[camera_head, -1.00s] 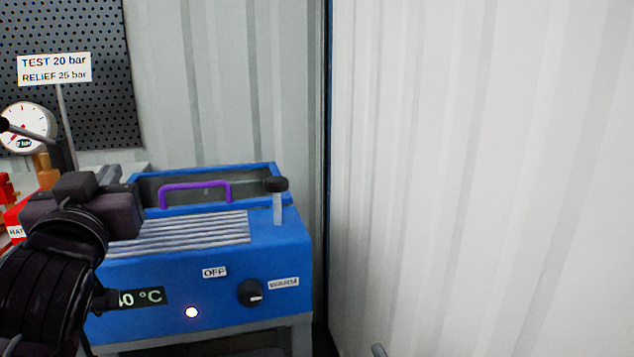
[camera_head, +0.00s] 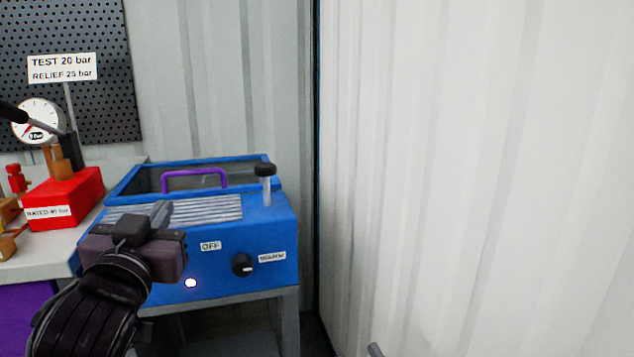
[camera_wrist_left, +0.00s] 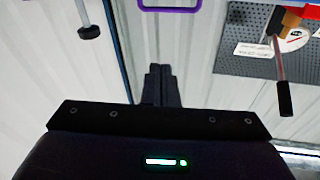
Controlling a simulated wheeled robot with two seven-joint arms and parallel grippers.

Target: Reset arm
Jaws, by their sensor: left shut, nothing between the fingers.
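My left gripper (camera_head: 160,214) is in front of the left part of the blue heater box in the head view, above its front edge and hiding part of its panel. Its fingers (camera_wrist_left: 158,84) show together in the left wrist view, shut with nothing between them. The blue box (camera_head: 215,270) has a purple handle (camera_head: 196,174) on its lid, a grey ribbed top, a black-capped post (camera_head: 265,170), and a dark knob (camera_head: 242,265) between OFF and WARM labels. A small light (camera_head: 190,283) glows on its front. My right gripper is not in view.
A red block (camera_head: 66,198) with a gauge (camera_head: 36,120) and a dark lever stands on the bench at left. A sign (camera_head: 61,69) and a pegboard (camera_head: 105,70) are behind. A pale corrugated wall (camera_head: 480,170) fills the right side.

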